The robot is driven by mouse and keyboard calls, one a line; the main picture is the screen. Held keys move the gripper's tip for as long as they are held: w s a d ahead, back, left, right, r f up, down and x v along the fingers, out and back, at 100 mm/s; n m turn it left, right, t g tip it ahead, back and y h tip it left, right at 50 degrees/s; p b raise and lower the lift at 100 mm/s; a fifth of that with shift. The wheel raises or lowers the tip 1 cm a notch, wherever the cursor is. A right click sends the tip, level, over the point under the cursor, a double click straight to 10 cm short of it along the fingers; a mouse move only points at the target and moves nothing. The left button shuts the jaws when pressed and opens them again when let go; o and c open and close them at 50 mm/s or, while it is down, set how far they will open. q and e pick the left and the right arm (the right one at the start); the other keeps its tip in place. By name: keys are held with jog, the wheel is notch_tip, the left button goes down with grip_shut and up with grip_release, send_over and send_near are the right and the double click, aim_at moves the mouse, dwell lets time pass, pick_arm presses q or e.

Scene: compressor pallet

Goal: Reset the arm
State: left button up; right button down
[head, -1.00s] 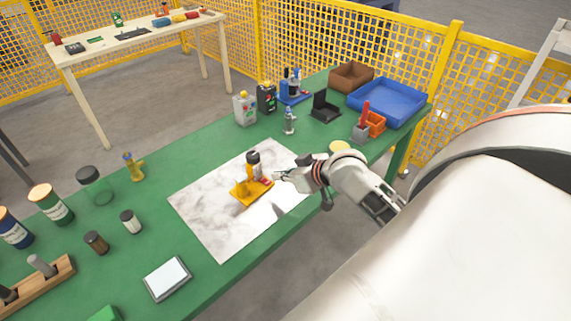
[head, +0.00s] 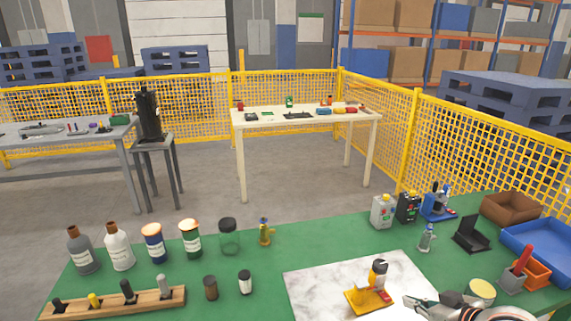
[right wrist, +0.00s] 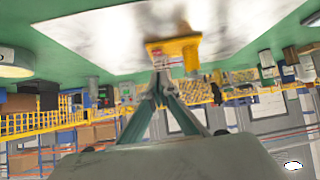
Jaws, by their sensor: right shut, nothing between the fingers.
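My right gripper (head: 412,300) is at the lower right of the head view, its fingers shut with nothing between them. Its shut fingers also show in the right wrist view (right wrist: 160,85). A yellow stand with a black-topped upright part (head: 368,298) is on the white marbled mat (head: 318,284), a little left of the gripper in the head view. The stand also shows in the right wrist view (right wrist: 172,46), beyond the fingertips and apparently apart from them. Most of my right arm is cut off by the picture's lower edge. My left gripper is not in view.
The green table (head: 300,250) holds several bottles and jars at left and a wooden rack (head: 120,303). At right are a blue tray (head: 545,245), a brown bin (head: 510,208) and an orange bin (head: 537,273). A yellow fence (head: 470,135) stands behind.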

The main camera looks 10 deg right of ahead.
jog(key=s+f+n, duration=0.1)
jog(key=s, duration=0.1)
jog(key=s+a+f+g+h, duration=0.1)
jog(key=s+f, duration=0.1)
jog(key=s+a+f+n+h, duration=0.1)
jog(key=s+f, duration=0.1)
jog(key=shift+s+a+f+n+g, duration=0.1)
jog(key=shift+s+a+n+g, duration=0.05)
jog(key=shift+s+n+g, duration=0.2)
jog(key=s+n+g+h, duration=0.2)
jog(key=s+n+h, duration=0.15)
jog(key=s, duration=0.55)
jog(key=a+f+m+t+y, duration=0.3)
jog(key=a+f+y, duration=0.3)
jog(key=a+f, duration=0.8)
notch_tip(320, 180, down, 3)
jog(key=shift+w+r+m+t, duration=0.15)
jog(key=shift+w+m+t, duration=0.25)
jog(key=shift+m, duration=0.2)
